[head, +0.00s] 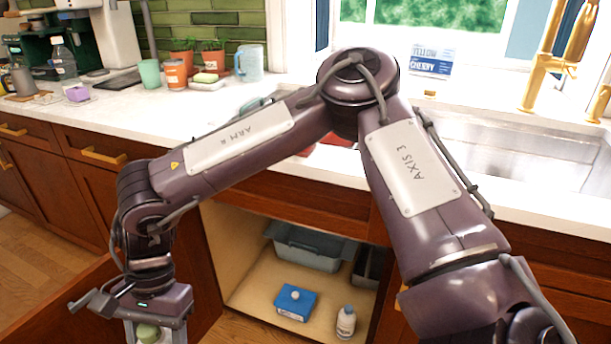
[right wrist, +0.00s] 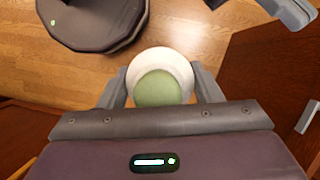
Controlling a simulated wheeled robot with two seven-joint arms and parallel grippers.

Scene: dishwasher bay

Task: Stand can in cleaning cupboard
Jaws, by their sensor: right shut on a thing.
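The can (head: 147,333) shows at the lower left of the head view, its lower part cut off by the frame edge. In the right wrist view the can (right wrist: 158,88) appears end-on, with a round green top and a white rim. My right gripper (right wrist: 160,92) is shut on it, one finger on each side. It holds the can outside the cupboard, left of the opening. The cleaning cupboard (head: 262,290) under the counter is open, with a pale floor and walls. My left gripper is not in view.
In the cupboard are a blue box (head: 296,302), a white bottle (head: 346,323), a grey tub (head: 308,250) and a darker grey bin (head: 368,266). Bare floor shows left of the blue box. The open door (head: 65,305) stands at left. The counter edge (head: 130,152) runs above.

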